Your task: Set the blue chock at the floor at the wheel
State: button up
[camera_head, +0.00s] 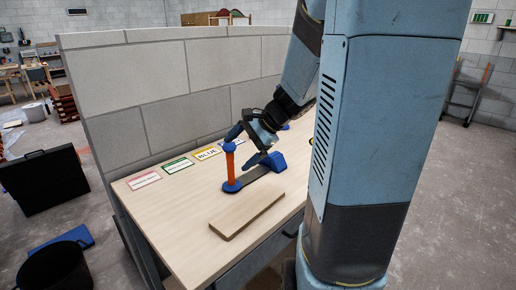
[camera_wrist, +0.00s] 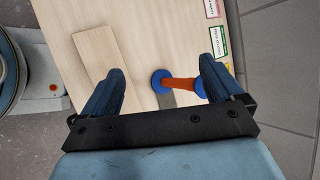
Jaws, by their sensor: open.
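The blue chock (camera_head: 278,160) is a wedge on the table at the end of a dark flat bar. An upright orange post (camera_head: 230,167) with a blue top and blue foot stands at the bar's other end. My gripper (camera_head: 246,147) is open and empty above the bar, with one finger close to the post's blue top. In the wrist view the orange post (camera_wrist: 179,84) shows between the spread fingers of my gripper (camera_wrist: 162,68), nearer the right one; I cannot tell whether they touch. The wedge is hidden there. I cannot make out a wheel.
A wooden batten (camera_head: 248,213) lies on the table (camera_head: 160,210) in front of the bar. Coloured label cards (camera_head: 179,166) line the table's back edge by a block wall (camera_head: 150,90). A black case (camera_head: 45,180), black bucket (camera_head: 55,270) and blue panel (camera_head: 70,238) are on the left floor.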

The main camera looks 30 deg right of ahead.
jog(key=s+a+r+n+h, duration=0.2)
jog(key=s+r+n+h, duration=0.25)
jog(key=s+n, duration=0.3)
jog(key=s+a+r+n+h, duration=0.25)
jog(key=s+r+n, duration=0.3)
jog(key=s, duration=0.35)
jog(key=w+d+f+m+g+y, duration=0.2)
jog(key=w+f+m+y, duration=0.45)
jog(key=w+m, duration=0.2)
jog(key=m+t+h, duration=0.2)
jog(key=m+t, duration=0.8)
jog(key=m, duration=1.3)
send_near(275, 159)
jog(key=shift+s+r, duration=0.15)
jog(key=shift+r, duration=0.4)
jog(key=shift+f, duration=0.2)
jog(key=x, duration=0.8)
jog(key=shift+w+f, duration=0.1)
jog(key=shift+w, duration=0.15)
jog(key=x, duration=0.4)
jog(key=shift+d+f, duration=0.1)
jog(key=shift+f, duration=0.35)
jog(key=shift+w+f, duration=0.15)
jog(key=shift+w, duration=0.25)
